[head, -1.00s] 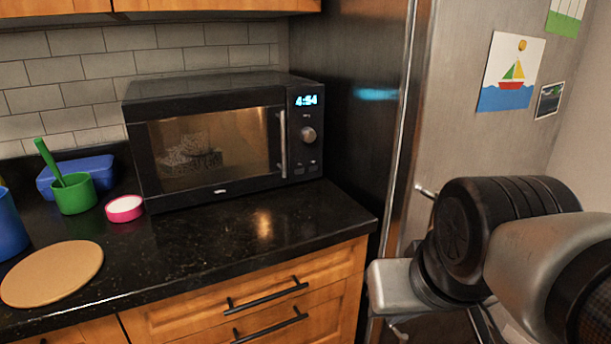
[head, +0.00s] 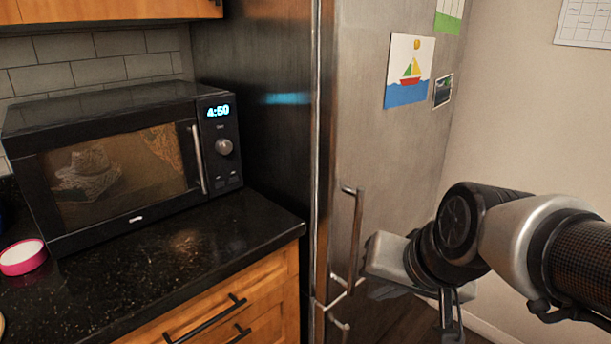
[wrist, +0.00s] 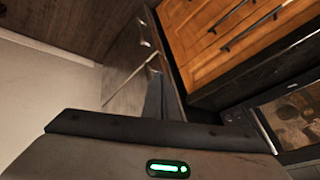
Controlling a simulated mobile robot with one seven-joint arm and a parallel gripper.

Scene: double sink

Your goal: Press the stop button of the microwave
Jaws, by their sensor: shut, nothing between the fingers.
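The black microwave (head: 118,212) stands on the counter at the left of the head view. Its control panel at the right side has a lit clock display (head: 218,111), a round silver knob (head: 224,147) and small dark buttons (head: 226,182) below it. The button labels are too small to read. The microwave also shows partly at the right of the wrist view (wrist: 290,107). My gripper (wrist: 160,97) is shut and empty, pointing down in front of the fridge, well right of the microwave and apart from it.
The steel fridge (head: 372,160) with long handles stands right of the microwave. The dark counter (head: 215,230) before the microwave is clear, with a pink-rimmed dish (head: 23,257) at its left. Wooden drawers (head: 255,290) with black handles lie below.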

